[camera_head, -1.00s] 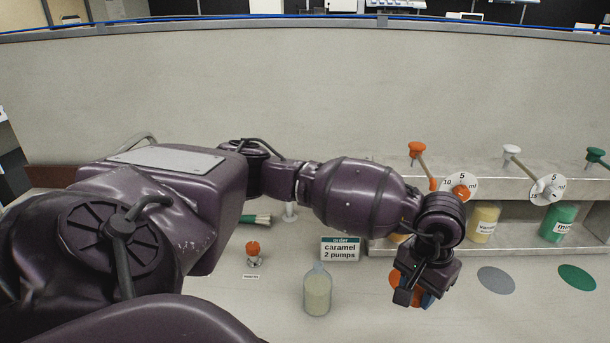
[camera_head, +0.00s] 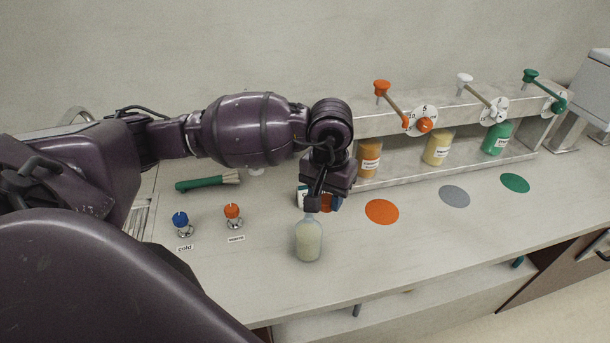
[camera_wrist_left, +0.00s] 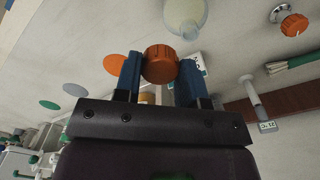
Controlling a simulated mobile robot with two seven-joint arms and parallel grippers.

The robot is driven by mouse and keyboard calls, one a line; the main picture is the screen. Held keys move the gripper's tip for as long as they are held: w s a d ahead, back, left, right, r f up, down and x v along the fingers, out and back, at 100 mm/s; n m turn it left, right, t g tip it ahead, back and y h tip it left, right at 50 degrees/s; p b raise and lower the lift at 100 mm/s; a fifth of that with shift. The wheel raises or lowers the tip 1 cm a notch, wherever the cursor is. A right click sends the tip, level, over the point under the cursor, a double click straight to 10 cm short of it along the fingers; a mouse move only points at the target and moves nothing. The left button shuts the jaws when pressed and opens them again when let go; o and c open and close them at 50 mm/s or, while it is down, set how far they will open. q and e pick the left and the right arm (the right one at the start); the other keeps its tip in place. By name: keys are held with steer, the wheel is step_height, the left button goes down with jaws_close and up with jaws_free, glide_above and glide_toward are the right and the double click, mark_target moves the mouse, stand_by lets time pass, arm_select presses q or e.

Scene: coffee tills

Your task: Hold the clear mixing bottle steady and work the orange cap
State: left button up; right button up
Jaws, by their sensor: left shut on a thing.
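The clear mixing bottle (camera_head: 308,242) stands upright on the counter with pale contents. It shows partly at the top of the left wrist view (camera_wrist_left: 186,14). My left gripper (camera_head: 324,203) is just behind the bottle in the head view and partly hides the order card. In the left wrist view its blue fingers (camera_wrist_left: 160,75) are shut on the orange cap (camera_wrist_left: 160,62). The cap looks apart from the bottle there, but their height difference is unclear. My right gripper is not in view.
A rack with caramel (camera_head: 369,160), yellow (camera_head: 438,150) and green (camera_head: 497,139) bottles stands at the back right. Orange (camera_head: 382,211), grey and green discs mark the counter before it. Blue (camera_head: 181,219) and orange (camera_head: 232,211) tap knobs and a green-handled brush (camera_head: 207,182) are left.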

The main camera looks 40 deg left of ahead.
arm_select(q)
steer(key=shift+s+a+r+n+p, duration=0.2)
steer(key=shift+s+a+r+p, duration=0.1)
steer(key=shift+a+r, duration=0.15)
steer(key=shift+s+a+r+n+p, duration=0.25)
steer(key=shift+a+r+p, duration=0.1)
steer(key=shift+a, duration=0.1)
steer(key=shift+s+a+r, duration=0.25)
steer(key=shift+s+a, duration=0.05)
steer(key=shift+a, duration=0.3)
